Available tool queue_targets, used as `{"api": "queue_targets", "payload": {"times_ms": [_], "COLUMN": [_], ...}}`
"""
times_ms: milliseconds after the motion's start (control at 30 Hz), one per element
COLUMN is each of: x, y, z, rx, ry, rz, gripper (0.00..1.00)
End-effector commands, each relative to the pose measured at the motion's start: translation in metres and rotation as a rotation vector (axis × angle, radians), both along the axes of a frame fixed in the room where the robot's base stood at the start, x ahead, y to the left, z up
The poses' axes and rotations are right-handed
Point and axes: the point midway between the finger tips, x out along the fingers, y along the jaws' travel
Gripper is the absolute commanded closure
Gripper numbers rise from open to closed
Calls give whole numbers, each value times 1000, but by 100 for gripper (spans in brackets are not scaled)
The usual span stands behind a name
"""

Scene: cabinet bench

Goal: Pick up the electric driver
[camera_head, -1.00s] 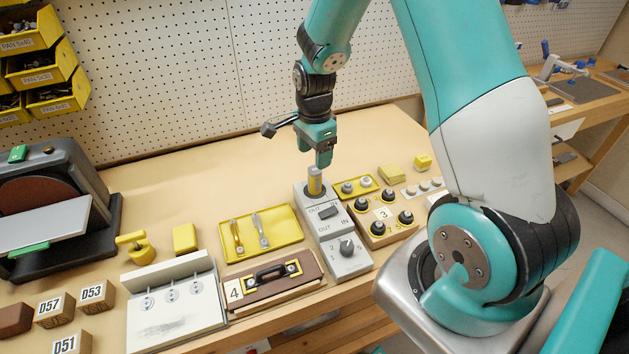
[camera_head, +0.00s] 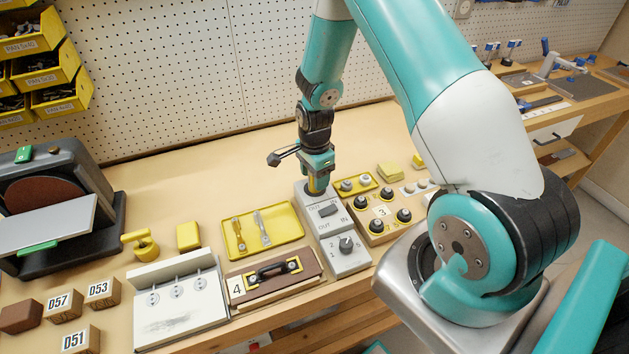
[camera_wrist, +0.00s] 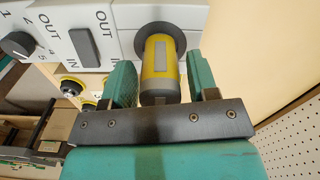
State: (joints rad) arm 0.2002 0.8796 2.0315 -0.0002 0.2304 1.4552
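The electric driver, as I take it, is the upright yellow cylinder (camera_wrist: 160,68) with a grey end, standing in a dark round socket of the grey station (camera_head: 337,257). In the wrist view my gripper (camera_wrist: 162,82) has one finger on each side of the driver. Narrow gaps seem to show beside it, so the fingers look open around it. The driver's lower end is hidden in the socket.
The grey station carries a rocker switch and a knob. A block with several black knobs (camera_head: 381,211) stands close on its right, a yellow tray (camera_head: 287,238) with tools on its left. The pegboard wall (camera_head: 190,80) rises behind. The bench behind the tray is clear.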

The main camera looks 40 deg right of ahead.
Motion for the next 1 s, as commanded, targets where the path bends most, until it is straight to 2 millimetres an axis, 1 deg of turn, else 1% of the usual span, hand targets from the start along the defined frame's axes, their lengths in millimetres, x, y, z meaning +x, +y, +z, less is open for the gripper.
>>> {"api": "queue_targets", "payload": {"times_ms": [33,200,467,567,667,767,867,1000], "x": [0,0,0,1,2,1,2,2], "y": [0,0,0,0,0,0,0,0], "z": [0,0,2,6,16,32,56,98], "rx": [0,0,0,0,-1,-2,-2,-2], "ry": [0,0,-1,-3,-5,-6,-9,-11], "rz": [0,0,0,0,0,0,0,0], "gripper": [58,96,96,96,96,96,96,96]}}
